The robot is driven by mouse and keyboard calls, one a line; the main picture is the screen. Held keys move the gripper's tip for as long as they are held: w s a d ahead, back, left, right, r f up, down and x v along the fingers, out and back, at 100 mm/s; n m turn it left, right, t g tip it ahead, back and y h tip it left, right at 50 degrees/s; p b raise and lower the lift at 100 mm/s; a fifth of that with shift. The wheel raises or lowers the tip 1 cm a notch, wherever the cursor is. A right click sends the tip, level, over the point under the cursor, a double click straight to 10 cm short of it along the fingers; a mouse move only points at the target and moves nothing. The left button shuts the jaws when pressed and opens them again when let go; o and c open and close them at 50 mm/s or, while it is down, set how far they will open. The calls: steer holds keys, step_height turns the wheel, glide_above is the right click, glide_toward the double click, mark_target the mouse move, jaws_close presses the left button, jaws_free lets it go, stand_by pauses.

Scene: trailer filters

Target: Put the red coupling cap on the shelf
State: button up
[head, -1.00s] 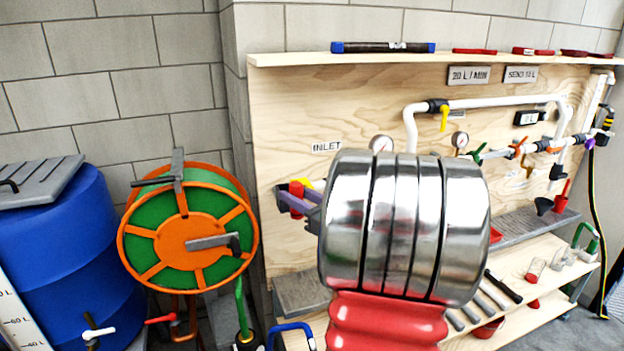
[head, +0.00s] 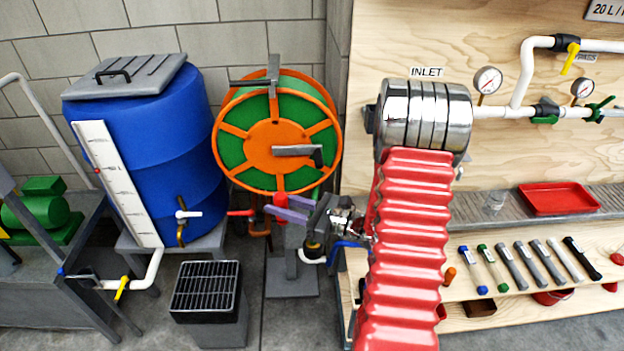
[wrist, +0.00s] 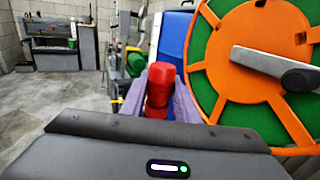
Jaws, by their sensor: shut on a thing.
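My gripper (head: 278,207) has purple fingers and reaches left, in front of the hose reel's lower part in the head view. In the wrist view its fingers are shut on the red coupling cap (wrist: 160,85), which stands out between them. In the head view the cap is small and mostly hidden by the fingers. A grey shelf (head: 520,210) runs along the plywood panel at right, to the right of my gripper. A lower wooden shelf (head: 480,318) is below it. The high shelf on top of the panel is out of view now. I cannot tell which shelf is meant.
The orange and green hose reel (head: 270,135) is close beside my gripper. A blue barrel (head: 155,150) with a tap stands left. White piping (head: 525,75) runs along the panel.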

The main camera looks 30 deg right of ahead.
steer(key=w+a+f+n+g+y, duration=0.2)
steer(key=a+f+n+g+y, duration=0.2)
steer(key=a+f, duration=0.6)
steer(key=a, duration=0.3)
steer(key=shift+w+a+f, duration=0.15)
steer(key=shift+w+a, duration=0.05)
steer(key=shift+a, duration=0.2)
steer(key=shift+d, duration=0.15)
